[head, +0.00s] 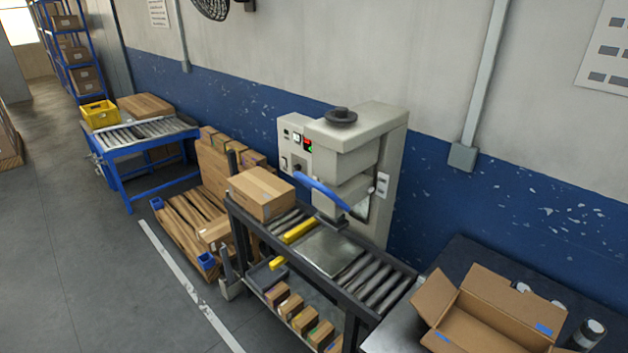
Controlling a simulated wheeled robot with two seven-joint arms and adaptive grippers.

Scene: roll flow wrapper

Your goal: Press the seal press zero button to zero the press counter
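The seal press (358,130) is a beige machine standing over a roller conveyor against the wall. A control panel (293,135) on its left side carries small dark, white, red and green elements. They are too small to read, and I cannot tell which one is the zero button. A blue bar-like handle (320,191) slants across the press front. A small pale box with dark marks (383,184) sits on its right side. Neither of my grippers is in view.
The roller conveyor (376,284) holds a closed carton (261,192) left of the press and yellow pieces (299,231). Small boxes fill its lower shelf. An open carton (490,308) stands on a table at right. Floor at left is clear.

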